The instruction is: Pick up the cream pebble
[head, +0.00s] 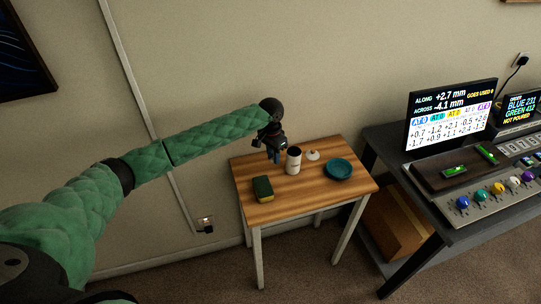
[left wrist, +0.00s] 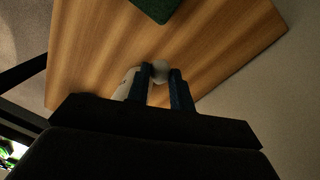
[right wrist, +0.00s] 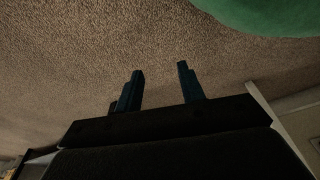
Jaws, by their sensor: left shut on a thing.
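My left gripper (head: 274,158) is over the back left of the small wooden table, just left of a white cylinder. In the left wrist view its blue fingers (left wrist: 161,72) are shut on a pale round thing, the cream pebble (left wrist: 160,70), which shows between the fingertips. In the head view the pebble is hidden by the gripper. My right gripper (right wrist: 160,70) is open and empty, above carpet in its own wrist view, and is not in the head view.
The table (head: 306,190) also holds a white cylinder (head: 293,163) with a dark mark, a small white object (head: 313,155), a teal dish (head: 339,169) and a green-and-yellow sponge (head: 263,189). A dark desk with screens (head: 450,115) stands at right. The table's front middle is clear.

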